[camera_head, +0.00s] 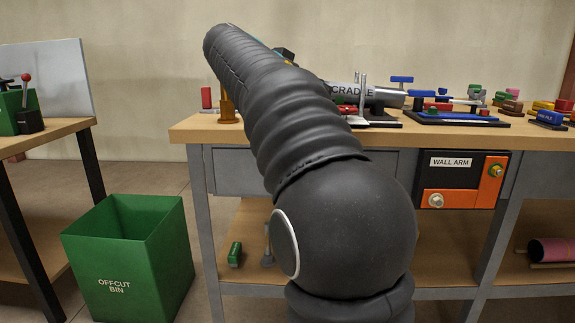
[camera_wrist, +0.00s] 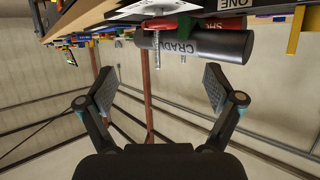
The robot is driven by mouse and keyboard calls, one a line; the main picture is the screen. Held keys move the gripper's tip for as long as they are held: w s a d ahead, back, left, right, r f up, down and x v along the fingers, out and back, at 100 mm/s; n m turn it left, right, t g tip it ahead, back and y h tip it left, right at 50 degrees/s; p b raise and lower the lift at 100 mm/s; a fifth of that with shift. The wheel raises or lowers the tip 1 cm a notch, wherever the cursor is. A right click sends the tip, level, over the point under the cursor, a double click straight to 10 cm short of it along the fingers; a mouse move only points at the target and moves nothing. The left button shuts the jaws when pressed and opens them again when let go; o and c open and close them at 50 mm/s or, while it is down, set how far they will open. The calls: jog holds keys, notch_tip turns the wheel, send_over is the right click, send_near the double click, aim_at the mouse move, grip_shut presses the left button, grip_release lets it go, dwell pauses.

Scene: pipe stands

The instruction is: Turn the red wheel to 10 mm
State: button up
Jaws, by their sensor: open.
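A red part (camera_wrist: 163,23), perhaps the red wheel, sits beside a threaded upright post next to the grey pipe lettered CRADLE (camera_wrist: 205,45) in the wrist view, where the scene appears upside down. In the head view a small bit of red (camera_head: 347,110) shows below the CRADLE pipe (camera_head: 365,94), partly behind my arm. No scale reading can be made out. My gripper (camera_wrist: 158,80) is open and empty, its fingers wide apart. The red part shows beyond the gap between them, apart from both. In the head view my arm hides my gripper.
The workbench (camera_head: 192,130) carries a blue-based fixture (camera_head: 460,119) right of the cradle and several coloured blocks further right. A WALL ARM panel (camera_head: 462,180) hangs below its front edge.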

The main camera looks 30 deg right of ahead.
jog(key=s+a+f+n+t+y+p, duration=0.2)
jog(key=s+a+f+n+y+p, duration=0.2)
jog(key=s+a+f+n+y, duration=0.3)
jog(key=s+a+f+n, duration=0.2)
jog(key=s+a+f, duration=0.3)
jog(key=shift+s+n, duration=0.2)
jog(key=shift+n, duration=0.1)
jog(key=shift+a, duration=0.1)
dwell(0.3)
jog(key=s+a+f+n+y, duration=0.3)
jog(key=s+a+f, duration=0.2)
jog(key=s+f, duration=0.2)
jog(key=s+a+f+n+y, duration=0.2)
jog(key=s+a+f, duration=0.4)
jog(key=f, duration=0.5)
jog(key=shift+s+a+f+n+t+y, duration=0.2)
jog(key=shift+s+a+n+t+y, duration=0.15)
jog(key=shift+s+y, duration=0.45)
jog(key=shift+s+d, duration=0.1)
jog(key=shift+s, duration=0.05)
